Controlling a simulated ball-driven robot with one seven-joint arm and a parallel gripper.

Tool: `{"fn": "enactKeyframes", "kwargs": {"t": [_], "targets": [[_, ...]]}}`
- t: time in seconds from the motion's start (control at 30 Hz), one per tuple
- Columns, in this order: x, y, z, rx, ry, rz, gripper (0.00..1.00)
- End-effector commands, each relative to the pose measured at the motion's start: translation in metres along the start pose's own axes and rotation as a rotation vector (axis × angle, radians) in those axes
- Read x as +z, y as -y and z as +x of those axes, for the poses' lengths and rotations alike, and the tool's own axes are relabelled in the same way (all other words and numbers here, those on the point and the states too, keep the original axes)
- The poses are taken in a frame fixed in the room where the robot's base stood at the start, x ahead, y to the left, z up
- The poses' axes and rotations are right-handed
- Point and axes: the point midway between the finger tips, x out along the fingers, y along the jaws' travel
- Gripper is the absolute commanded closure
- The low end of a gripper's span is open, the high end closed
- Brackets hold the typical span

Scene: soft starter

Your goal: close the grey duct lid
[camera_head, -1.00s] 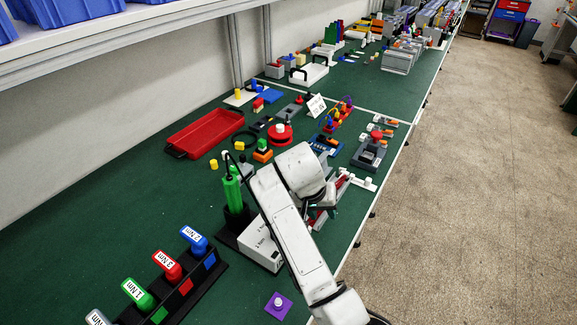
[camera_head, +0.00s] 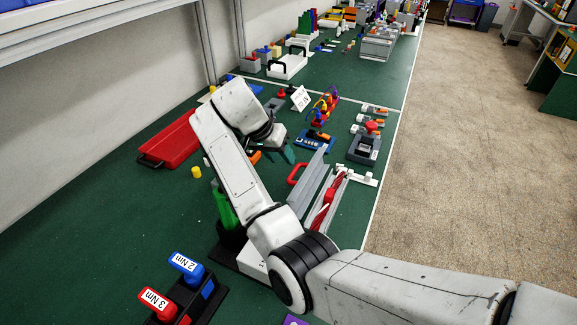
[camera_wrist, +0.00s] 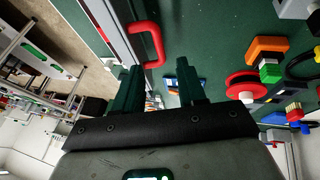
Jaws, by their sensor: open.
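The grey duct lid (camera_head: 311,183) stands open, tilted up along the left side of the duct (camera_head: 336,203). Red wires (camera_head: 325,212) show in the open duct. A red handle (camera_head: 297,174) sticks out from the lid's left face. My gripper (camera_head: 283,154) is left of and a little beyond the handle, above the bench. In the wrist view, the two dark green fingers of my gripper (camera_wrist: 160,88) are apart with nothing between them. There the red handle (camera_wrist: 151,42) lies just past the fingertips, beside the pale edge of the lid (camera_wrist: 106,20).
A blue tray (camera_head: 316,139) lies beyond the lid, and a grey box with a red button (camera_head: 365,148) stands to the right. A green tool (camera_head: 223,207) stands left, partly behind my arm. A red tray (camera_head: 172,140) lies further left.

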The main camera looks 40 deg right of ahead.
Motion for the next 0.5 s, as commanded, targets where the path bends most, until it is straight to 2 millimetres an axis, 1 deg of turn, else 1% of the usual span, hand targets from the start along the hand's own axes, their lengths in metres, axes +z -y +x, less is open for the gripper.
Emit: {"fn": "enactKeyframes", "kwargs": {"t": [0.03, 0.2, 0.33, 0.5], "targets": [[0.0, -0.002, 0.01, 0.004, 0.003, 0.0, 0.6], [0.0, -0.002, 0.039, 0.002, 0.002, -0.001, 0.6], [0.0, -0.001, 0.054, 0.001, 0.002, 0.0, 0.6], [0.0, -0.001, 0.064, 0.0, 0.001, 0.0, 0.6]]}}
